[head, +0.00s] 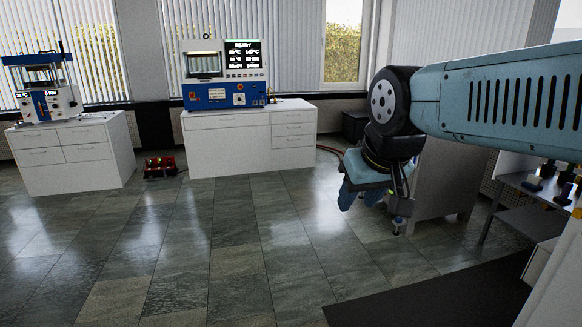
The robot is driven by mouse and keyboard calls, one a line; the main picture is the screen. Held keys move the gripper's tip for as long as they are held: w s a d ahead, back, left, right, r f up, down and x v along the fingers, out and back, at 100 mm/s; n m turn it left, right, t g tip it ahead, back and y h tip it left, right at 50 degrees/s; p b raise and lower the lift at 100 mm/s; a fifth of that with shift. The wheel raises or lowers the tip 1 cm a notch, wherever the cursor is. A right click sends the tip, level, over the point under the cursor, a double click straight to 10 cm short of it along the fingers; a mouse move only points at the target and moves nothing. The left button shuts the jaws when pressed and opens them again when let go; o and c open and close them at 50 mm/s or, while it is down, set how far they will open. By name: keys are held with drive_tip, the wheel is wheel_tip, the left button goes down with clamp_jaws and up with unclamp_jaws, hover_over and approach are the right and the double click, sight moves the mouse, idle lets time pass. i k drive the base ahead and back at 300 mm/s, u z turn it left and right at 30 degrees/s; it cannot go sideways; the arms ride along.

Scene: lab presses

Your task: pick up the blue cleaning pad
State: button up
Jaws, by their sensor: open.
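My gripper (360,198) hangs below my blue arm right of centre, pointing down over the floor. Its light blue fingers stand apart, and I see nothing between them. I cannot make out a blue cleaning pad for sure. A small dark blue and white item (534,183) lies on the grey bench at the right edge, well to the right of my gripper. It is too small to tell what it is.
The grey bench (507,182) holds several small dark items. A white cabinet (235,148) bears a blue press (222,93); another cabinet (70,160) bears a smaller press (45,100). A red toolbox (160,166) sits on the floor. The middle floor is clear.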

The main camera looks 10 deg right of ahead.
sight(533, 182)
drive_tip(key=z, duration=0.3)
drive_tip(key=i, duration=0.9)
drive_tip(key=z, duration=1.4)
drive_tip(key=i, duration=1.1)
drive_tip(key=z, duration=0.6)
drive_tip(key=k, duration=0.9)
drive_tip(key=z, duration=0.2)
drive_tip(key=i, duration=0.95)
drive_tip(key=u, duration=0.1)
